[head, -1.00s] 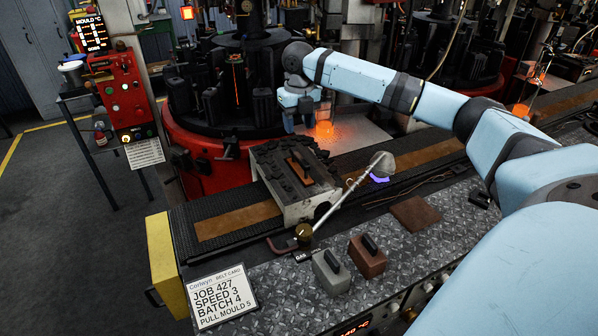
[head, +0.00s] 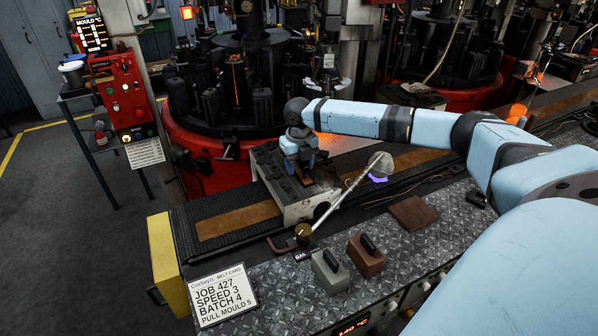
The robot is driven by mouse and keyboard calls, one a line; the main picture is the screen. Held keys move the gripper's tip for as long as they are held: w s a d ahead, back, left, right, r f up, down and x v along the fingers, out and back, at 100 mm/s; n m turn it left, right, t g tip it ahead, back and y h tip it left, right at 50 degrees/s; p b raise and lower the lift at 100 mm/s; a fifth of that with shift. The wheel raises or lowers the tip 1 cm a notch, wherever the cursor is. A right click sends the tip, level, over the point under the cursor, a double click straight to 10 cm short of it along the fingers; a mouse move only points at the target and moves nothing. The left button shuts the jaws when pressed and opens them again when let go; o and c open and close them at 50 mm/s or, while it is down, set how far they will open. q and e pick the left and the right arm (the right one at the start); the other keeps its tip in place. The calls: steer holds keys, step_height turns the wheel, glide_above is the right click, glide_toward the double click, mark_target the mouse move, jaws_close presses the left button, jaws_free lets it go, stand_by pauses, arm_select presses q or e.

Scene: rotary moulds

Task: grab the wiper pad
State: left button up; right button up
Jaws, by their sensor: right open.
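My right gripper (head: 302,174) points down over the pale block (head: 298,210) on the belt, at a dark, brown-edged handled piece lying on the block's top. The gripper hides most of that piece, and I cannot tell whether the fingers touch it. The jaws are open. Two handled pads stand on the front tread-plate shelf: a grey one (head: 330,275) and a red-brown one (head: 366,259), both with black handles. I cannot tell for certain which of these is the wiper pad. My left gripper is out of view.
A slanted rod with a grey, purple-lit head (head: 381,168) stands right of the block. A flat brown plate (head: 413,213) lies on the shelf (head: 290,290). A job card (head: 223,296) stands at the front left. The black rotary machine (head: 235,90) is behind.

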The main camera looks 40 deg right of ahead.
jaws_close()
steer(key=shift+r, duration=0.1)
steer(key=shift+r, duration=0.1)
